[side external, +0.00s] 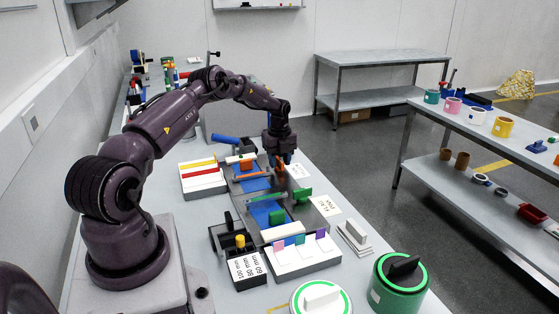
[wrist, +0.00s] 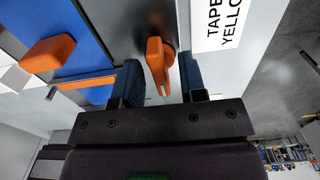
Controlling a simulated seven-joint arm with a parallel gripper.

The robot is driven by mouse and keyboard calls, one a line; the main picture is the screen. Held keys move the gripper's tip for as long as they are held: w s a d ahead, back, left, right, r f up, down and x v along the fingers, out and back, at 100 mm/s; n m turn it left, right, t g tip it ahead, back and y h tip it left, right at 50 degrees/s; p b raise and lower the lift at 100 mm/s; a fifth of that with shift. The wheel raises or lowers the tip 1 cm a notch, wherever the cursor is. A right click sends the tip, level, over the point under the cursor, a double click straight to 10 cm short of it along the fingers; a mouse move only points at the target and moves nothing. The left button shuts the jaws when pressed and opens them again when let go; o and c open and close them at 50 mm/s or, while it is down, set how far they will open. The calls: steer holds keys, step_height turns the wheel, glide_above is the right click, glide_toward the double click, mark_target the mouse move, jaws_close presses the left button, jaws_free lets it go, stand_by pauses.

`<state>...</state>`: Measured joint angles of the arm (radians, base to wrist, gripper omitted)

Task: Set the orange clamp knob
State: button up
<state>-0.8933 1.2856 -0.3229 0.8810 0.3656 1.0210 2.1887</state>
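The orange clamp knob (wrist: 156,58) is a narrow lever-like handle on a grey plate, slightly slanted in the wrist view. My gripper (wrist: 160,64) is open, with one blue-padded finger on each side of the knob. Gaps show between the knob and both fingers. In the side external view my gripper (side external: 284,157) points down over the right edge of the fixture. The knob (side external: 280,168) shows there just below the fingers, small and partly hidden.
A second orange block (wrist: 47,52) and an orange bar (wrist: 87,83) lie on the blue strip at left. A label card (wrist: 225,22) lies right of the knob. Green clamps (side external: 303,195), a white block tray (side external: 300,257) and a green-ringed dial (side external: 400,285) stand nearer the camera.

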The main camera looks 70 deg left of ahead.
mark_target(280, 160)
step_height(280, 160, up, 13)
stand_by(0.4)
stand_by(0.4)
